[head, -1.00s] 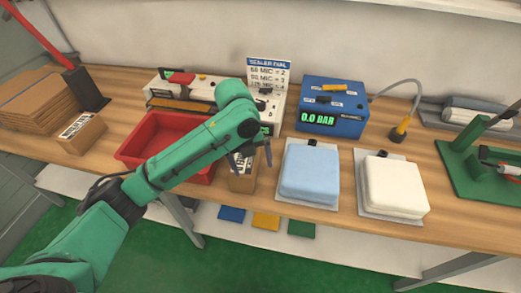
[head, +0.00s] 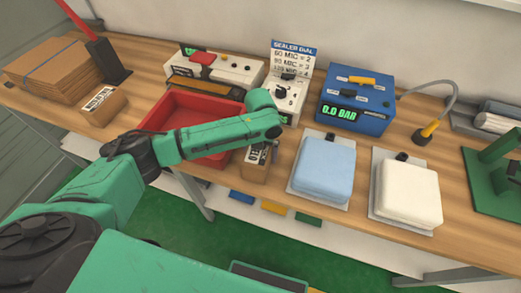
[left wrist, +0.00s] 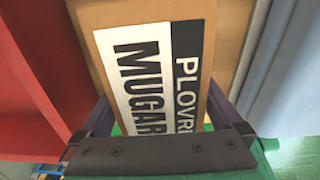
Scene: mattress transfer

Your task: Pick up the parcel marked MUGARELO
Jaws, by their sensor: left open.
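The parcel (head: 255,172) is a small brown box at the bench's front edge, between the red tray and the blue mattress. In the left wrist view its label (left wrist: 150,70) reads "PLOVR…" and "MUGAR…", the rest cut off by the gripper. My left gripper (head: 263,150) points down over the parcel. In the left wrist view the open left gripper (left wrist: 160,115) has one finger on each side of the parcel; whether they touch it I cannot tell. My right gripper is not in view.
The red tray (head: 222,158) stands close left of the parcel, the blue mattress (head: 322,168) close right. A white mattress (head: 408,195) lies further right. Another labelled box (head: 98,103) sits at left. A sealer (head: 215,70) and a blue pump box (head: 355,98) stand behind.

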